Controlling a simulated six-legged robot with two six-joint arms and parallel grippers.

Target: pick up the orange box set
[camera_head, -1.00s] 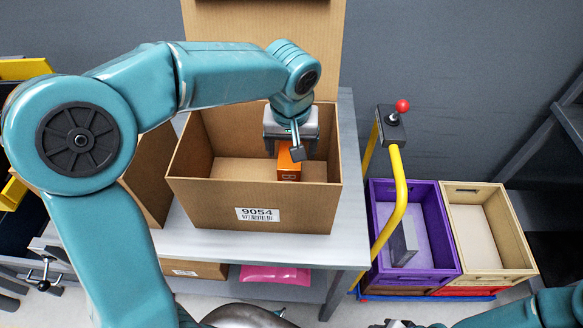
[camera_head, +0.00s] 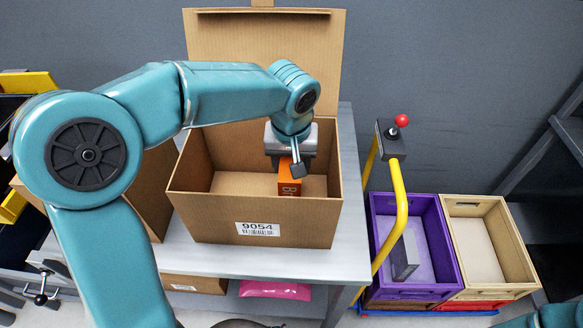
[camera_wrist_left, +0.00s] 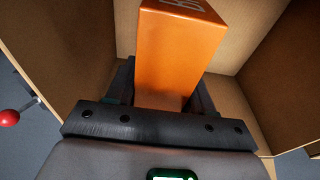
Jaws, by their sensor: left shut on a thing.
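The orange box (camera_head: 289,180) has white lettering on its front. It is inside the open cardboard box (camera_head: 205,217) labelled 9054. My left gripper (camera_head: 291,158) reaches down into the cardboard box and is shut on the orange box from above. In the left wrist view the orange box (camera_wrist_left: 178,48) stands out from between the dark fingers (camera_wrist_left: 165,100), with cardboard walls around it. I cannot tell if the orange box touches the cardboard floor. My right gripper is out of view.
The cardboard box stands on a grey table (camera_head: 349,190), its flap (camera_head: 265,60) upright behind. Another cardboard box (camera_head: 152,190) is at its left. A yellow handle (camera_head: 400,205) with a red knob (camera_head: 401,120), a purple crate (camera_head: 447,258) and a beige crate (camera_head: 520,245) are at right.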

